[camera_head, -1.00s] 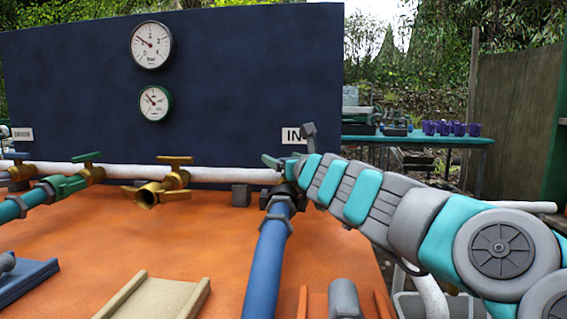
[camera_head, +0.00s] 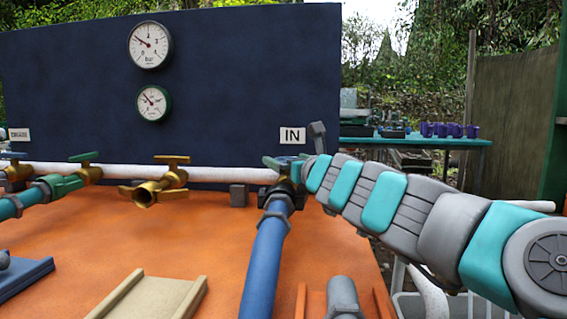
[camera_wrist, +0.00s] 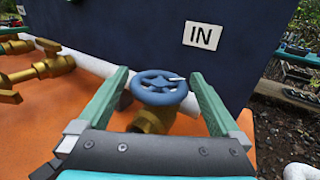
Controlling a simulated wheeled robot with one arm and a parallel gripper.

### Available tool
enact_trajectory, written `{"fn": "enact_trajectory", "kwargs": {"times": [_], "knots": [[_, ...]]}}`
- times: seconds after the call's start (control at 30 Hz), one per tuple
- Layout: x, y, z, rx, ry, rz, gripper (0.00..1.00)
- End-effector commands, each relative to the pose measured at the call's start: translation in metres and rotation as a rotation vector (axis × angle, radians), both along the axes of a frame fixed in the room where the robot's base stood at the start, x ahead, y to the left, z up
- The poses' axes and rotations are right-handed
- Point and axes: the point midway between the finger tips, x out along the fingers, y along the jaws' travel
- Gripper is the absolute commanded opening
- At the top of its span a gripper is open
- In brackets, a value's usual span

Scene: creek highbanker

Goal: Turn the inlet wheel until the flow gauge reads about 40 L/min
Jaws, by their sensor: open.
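The blue inlet wheel (camera_wrist: 160,88) sits on a brass valve (camera_wrist: 152,120) below the IN sign (camera_wrist: 203,35) in the wrist view. My gripper (camera_wrist: 158,90) is open, with one green finger on each side of the wheel. I cannot tell whether either finger touches it. In the head view the wheel is mostly hidden behind my gripper (camera_head: 284,163). The lower, green-rimmed gauge (camera_head: 154,103) has its needle pointing to the upper left; its numbers are too small to read. The upper gauge (camera_head: 149,45) is marked bar, its needle also to the upper left.
A blue hose (camera_head: 265,260) runs forward from the inlet over the orange table (camera_head: 225,270). Brass taps (camera_head: 160,185) stand along the white pipe (camera_head: 225,175) to the left. A dark blue panel (camera_head: 230,90) rises behind. A teal table (camera_head: 430,139) with purple cups stands at the back right.

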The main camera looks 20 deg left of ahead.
Motion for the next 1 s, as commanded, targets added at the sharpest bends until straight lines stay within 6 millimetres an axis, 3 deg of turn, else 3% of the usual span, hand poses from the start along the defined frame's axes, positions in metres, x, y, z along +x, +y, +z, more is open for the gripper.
{"fn": "enact_trajectory", "kwargs": {"times": [0.4, 1.0], "knots": [[-0.028, -0.027, -0.001, 0.0, 0.0, 0.0, 1.0], [-0.03, -0.028, -0.001, -0.001, 0.001, 0.001, 1.0]]}}
